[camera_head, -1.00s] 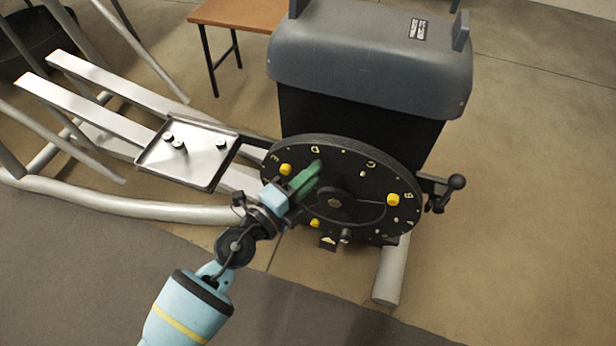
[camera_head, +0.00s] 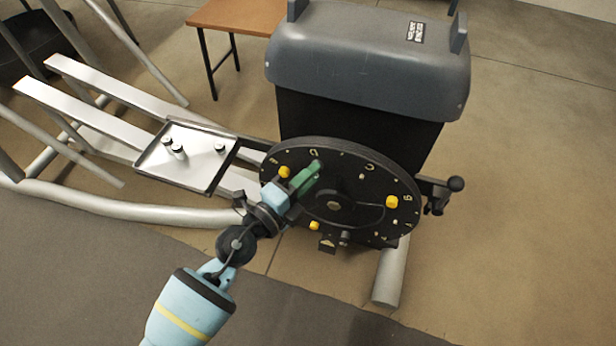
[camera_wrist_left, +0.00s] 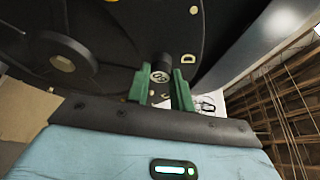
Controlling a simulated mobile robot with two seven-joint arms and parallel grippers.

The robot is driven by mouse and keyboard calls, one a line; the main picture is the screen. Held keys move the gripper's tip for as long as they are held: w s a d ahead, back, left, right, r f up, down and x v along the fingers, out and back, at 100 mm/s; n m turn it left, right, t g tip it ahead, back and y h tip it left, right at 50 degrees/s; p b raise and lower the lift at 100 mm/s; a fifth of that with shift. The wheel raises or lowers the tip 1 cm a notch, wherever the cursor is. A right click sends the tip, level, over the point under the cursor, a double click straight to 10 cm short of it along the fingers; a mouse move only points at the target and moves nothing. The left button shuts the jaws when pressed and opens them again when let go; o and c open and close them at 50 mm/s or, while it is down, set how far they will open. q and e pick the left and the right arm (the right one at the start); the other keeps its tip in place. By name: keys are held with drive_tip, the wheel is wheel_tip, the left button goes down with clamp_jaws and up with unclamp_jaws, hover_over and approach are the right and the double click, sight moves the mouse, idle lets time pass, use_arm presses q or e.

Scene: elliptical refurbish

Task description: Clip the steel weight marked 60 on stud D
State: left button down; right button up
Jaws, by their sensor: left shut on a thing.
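The black disc (camera_head: 352,170) carries pale letters around its face, with D near its top left in the head view. My left gripper (camera_head: 309,176) has green fingers and reaches to the disc just below the D. In the left wrist view the gripper (camera_wrist_left: 161,88) is shut on a small weight (camera_wrist_left: 160,76) with a light end face and a small mark that looks like 60. The weight lies right at the disc, by the letter D (camera_wrist_left: 188,59). Stud D is hidden, so I cannot tell whether the weight is seated on it. My right gripper is not in view.
A metal tray (camera_head: 203,172) left of the disc holds several small weights. Yellow knobs (camera_head: 392,202) sit on the disc. A grey housing (camera_head: 365,60) stands above it, and a black handle (camera_head: 455,184) sticks out at the right. The floor at the right is clear.

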use_arm(q)
drive_tip(key=shift+w+r, duration=0.1)
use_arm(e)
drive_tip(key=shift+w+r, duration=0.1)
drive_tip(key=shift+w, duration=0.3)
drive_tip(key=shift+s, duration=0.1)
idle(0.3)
use_arm(q)
drive_tip(key=c, duration=1.1)
unclamp_jaws()
drive_tip(key=shift+c, duration=0.2)
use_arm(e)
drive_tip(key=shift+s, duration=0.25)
use_arm(q)
drive_tip(key=v, duration=0.7)
drive_tip(key=shift+s+a+p, duration=0.2)
drive_tip(key=shift+s+p, duration=0.05)
drive_tip(key=shift+p, duration=0.2)
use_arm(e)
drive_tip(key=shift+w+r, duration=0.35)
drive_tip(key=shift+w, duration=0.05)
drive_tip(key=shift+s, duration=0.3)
use_arm(q)
drive_tip(key=shift+s, duration=0.1)
